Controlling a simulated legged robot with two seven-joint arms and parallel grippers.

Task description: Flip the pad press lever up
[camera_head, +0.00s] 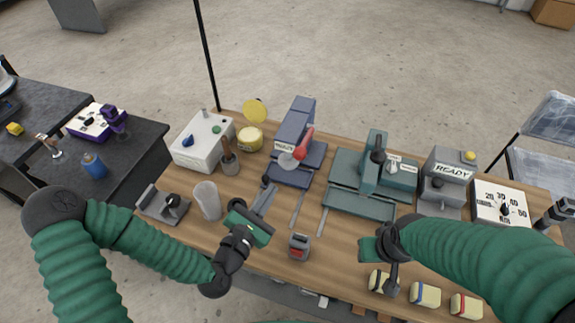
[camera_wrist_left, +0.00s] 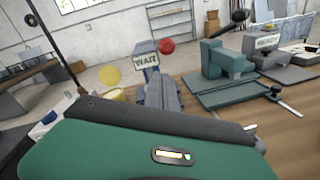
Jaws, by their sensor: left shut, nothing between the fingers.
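I cannot tell for certain which machine is the pad press. A blue-grey machine (camera_head: 299,115) at the back middle has a lever with a red knob (camera_head: 306,146); the knob also shows in the left wrist view (camera_wrist_left: 167,46), beside a sign reading "WAIT" (camera_wrist_left: 146,61). Right of it, a teal machine (camera_head: 360,203) has a black-knobbed lever (camera_head: 378,156). My left gripper (camera_head: 265,196) is shut and empty above the table, in front of the blue-grey machine. My right gripper (camera_head: 389,287) is over the front right; its finger opening is unclear.
A grey unit reading "READY" (camera_head: 447,170) and a dial box (camera_head: 500,203) stand at the right. A white box (camera_head: 202,140), yellow tin (camera_head: 249,138) and clear cup (camera_head: 207,200) are at the left. A small grey-red block (camera_head: 299,247) sits at the front.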

